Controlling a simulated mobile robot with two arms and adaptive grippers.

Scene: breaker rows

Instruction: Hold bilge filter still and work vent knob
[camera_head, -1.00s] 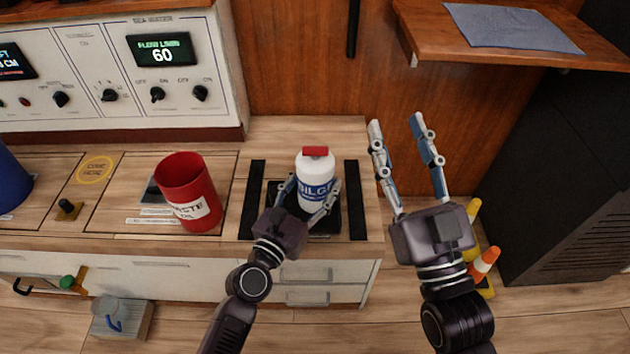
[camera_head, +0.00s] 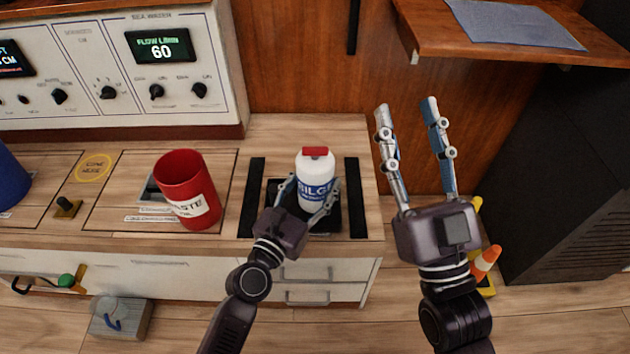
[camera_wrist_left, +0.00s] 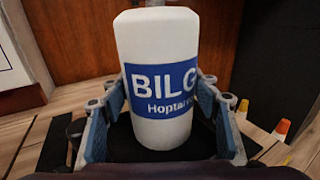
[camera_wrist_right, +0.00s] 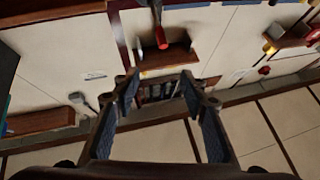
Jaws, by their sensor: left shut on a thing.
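The bilge filter (camera_head: 315,180) is a white canister with a blue label and a red top piece, likely the vent knob (camera_head: 315,152). It stands upright on a black pad on the counter. My left gripper (camera_head: 307,203) is shut on its lower body, with a finger on each side, as the left wrist view (camera_wrist_left: 165,75) shows. The red top is outside the left wrist view. My right gripper (camera_head: 408,105) is open and empty, right of the filter and beyond the counter's right end. The right wrist view shows nothing between its fingers (camera_wrist_right: 160,90).
A red waste bin (camera_head: 183,180) stands on the counter left of the filter. A control panel (camera_head: 120,70) is behind it. A wooden shelf (camera_head: 420,35) with a grey cloth juts out at upper right. An orange-striped cone (camera_head: 485,263) stands on the floor.

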